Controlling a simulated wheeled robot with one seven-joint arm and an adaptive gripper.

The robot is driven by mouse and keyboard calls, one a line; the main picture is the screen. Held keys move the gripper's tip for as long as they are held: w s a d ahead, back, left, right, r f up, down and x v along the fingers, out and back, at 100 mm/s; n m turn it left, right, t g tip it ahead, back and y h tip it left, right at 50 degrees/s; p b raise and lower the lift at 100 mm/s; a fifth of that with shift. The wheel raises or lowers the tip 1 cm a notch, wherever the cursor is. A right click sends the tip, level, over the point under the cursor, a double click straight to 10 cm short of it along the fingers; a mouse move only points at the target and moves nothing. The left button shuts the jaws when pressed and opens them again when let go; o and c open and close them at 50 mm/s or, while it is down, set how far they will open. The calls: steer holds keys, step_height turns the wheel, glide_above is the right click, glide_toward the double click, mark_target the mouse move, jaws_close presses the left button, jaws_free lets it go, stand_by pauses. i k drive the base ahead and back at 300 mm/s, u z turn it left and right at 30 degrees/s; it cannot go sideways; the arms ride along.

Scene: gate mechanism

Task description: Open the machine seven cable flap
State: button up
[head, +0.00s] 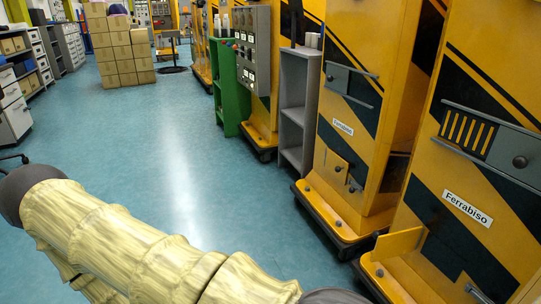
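Yellow-and-black machines line the right side. The nearest machine (450,170) bears a "Ferrabiso" label, and a similar machine (365,110) stands behind it. No number seven is readable, so I cannot tell which is machine seven. The farther machine has a small yellow panel with a dark knob (336,166), which looks shut. A yellow plate (397,243) juts out low from the nearest machine; I cannot tell if it is an open flap. A metal handle (478,292) shows near the bottom edge. My cream-covered arm crosses the lower left; my gripper is outside the picture.
A grey shelf unit (297,105) and a green cabinet (228,90) stand beside the machines farther back. Stacked cardboard boxes (120,50) are at the back left. Shelving and drawers line the far left. The blue floor (185,140) between is clear.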

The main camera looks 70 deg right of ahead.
mark_target(332, 167)
steer(key=u, duration=0.45)
steer(key=k, duration=1.3)
steer(key=z, duration=1.85)
